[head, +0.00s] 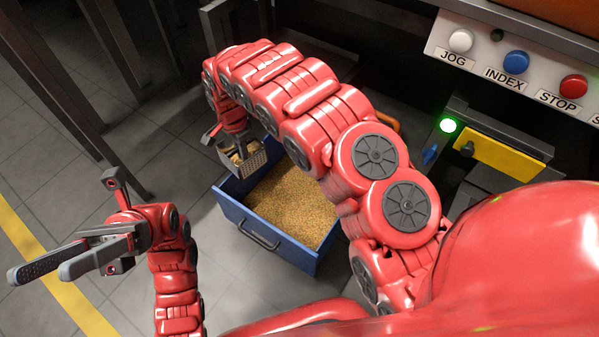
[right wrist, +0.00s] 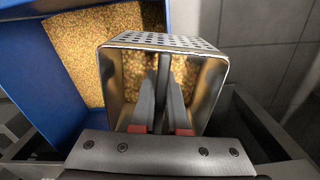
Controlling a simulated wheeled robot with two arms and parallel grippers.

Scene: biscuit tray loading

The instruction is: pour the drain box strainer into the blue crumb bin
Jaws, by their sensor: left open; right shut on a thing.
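The drain box strainer (head: 257,161) is a small metal box with perforated walls. In the head view it shows at the far left corner of the blue crumb bin (head: 262,240), and some tan crumbs show in its top. My right gripper (head: 232,142) is shut on it. In the right wrist view the gripper's fingers (right wrist: 160,100) close on a dark bar inside the strainer's metal frame (right wrist: 165,42). The bin (right wrist: 38,65) holds a wide layer of golden crumbs. My left gripper (head: 38,274) is open and empty, left of the bin and apart from it.
A control panel (head: 520,70) with JOG, INDEX and STOP buttons is at the upper right. Below it are a lit green lamp (head: 448,125) and a yellow plate (head: 500,158). Dark metal posts (head: 60,85) stand at the left. The tiled floor left of the bin is mostly free.

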